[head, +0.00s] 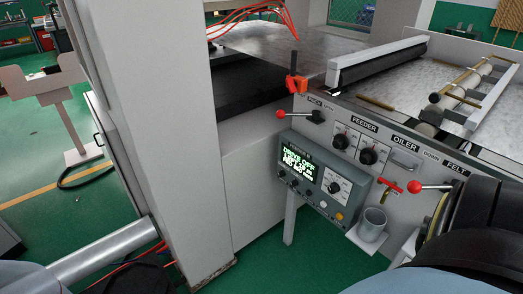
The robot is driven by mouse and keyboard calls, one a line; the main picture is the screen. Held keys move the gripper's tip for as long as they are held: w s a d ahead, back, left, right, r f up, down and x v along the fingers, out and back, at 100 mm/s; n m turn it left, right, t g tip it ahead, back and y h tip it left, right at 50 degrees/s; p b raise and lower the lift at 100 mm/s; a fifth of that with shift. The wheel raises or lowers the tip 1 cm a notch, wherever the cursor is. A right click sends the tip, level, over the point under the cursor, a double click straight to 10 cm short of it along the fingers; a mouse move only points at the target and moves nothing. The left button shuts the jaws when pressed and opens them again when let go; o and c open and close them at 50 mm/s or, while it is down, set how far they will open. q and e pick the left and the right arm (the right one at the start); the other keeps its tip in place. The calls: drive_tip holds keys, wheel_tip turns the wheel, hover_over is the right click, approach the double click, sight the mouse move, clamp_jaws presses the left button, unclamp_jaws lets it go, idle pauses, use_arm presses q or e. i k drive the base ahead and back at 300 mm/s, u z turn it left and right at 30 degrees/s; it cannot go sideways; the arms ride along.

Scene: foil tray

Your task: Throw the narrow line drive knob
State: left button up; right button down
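A grey control box (323,202) hangs on the front of the machine panel. Its lit screen (298,164) shows green text that seems to read "DRIVE OFF". A dial knob (334,187) with a pale plate sits right of the screen, and several small dark knobs lie along the box's lower part. No label reading "narrow line" is legible, so I cannot tell which knob carries that name. Neither gripper shows. A dark, rounded part, apparently of my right arm, covers the lower right corner and hides part of the panel.
The panel (404,160) above carries two black feeder dials (367,156) and red-ball levers at left (281,114) and right (414,187). A red handle (389,185) and a grey cup (372,225) sit right of the box. Green floor (262,258) is open below. A white column (165,130) stands left.

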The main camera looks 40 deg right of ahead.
sight(282, 173)
drive_tip(key=z, duration=0.8)
drive_tip(key=i, duration=1.15)
drive_tip(key=z, duration=1.65)
drive_tip(key=i, duration=0.2)
